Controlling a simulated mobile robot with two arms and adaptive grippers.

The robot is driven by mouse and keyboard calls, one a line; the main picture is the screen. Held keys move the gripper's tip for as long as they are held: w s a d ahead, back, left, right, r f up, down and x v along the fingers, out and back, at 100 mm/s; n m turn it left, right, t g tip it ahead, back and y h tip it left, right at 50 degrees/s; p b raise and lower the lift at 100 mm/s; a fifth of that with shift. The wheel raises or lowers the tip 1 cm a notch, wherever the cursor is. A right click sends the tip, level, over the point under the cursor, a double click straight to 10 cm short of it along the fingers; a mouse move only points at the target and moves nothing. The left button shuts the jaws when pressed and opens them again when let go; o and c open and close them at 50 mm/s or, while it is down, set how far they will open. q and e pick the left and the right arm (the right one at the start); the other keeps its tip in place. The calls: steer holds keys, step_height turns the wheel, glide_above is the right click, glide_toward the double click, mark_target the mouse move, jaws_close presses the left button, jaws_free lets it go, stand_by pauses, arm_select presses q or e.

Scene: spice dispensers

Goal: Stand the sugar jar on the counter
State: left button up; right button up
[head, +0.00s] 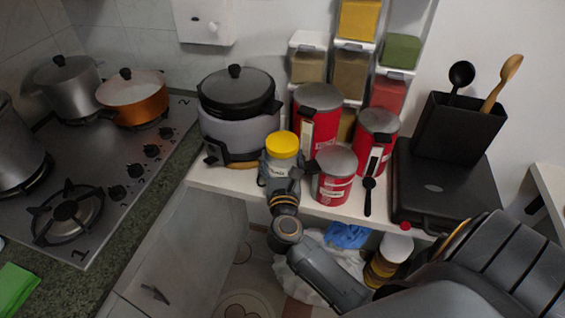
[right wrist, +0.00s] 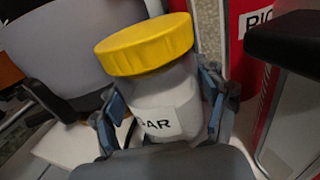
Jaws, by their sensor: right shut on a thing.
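The sugar jar (head: 283,146) has a yellow lid and a pale body. In the right wrist view the jar (right wrist: 155,95) shows a label ending in "GAR". My right gripper (head: 280,168) is shut on the jar, with a finger on each side of its body below the lid. The jar is over the front part of the white counter (head: 232,181), in front of the grey pot. Its base is hidden by my gripper, so I cannot tell whether it touches the counter. My left gripper is not in view.
A grey pot (head: 238,110) stands behind the jar. Several red canisters stand to its right, the nearest a short one (head: 335,178). A black utensil holder (head: 457,128) is farther right. A stove (head: 105,160) is at left.

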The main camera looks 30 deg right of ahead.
steer(key=shift+r, duration=0.25)
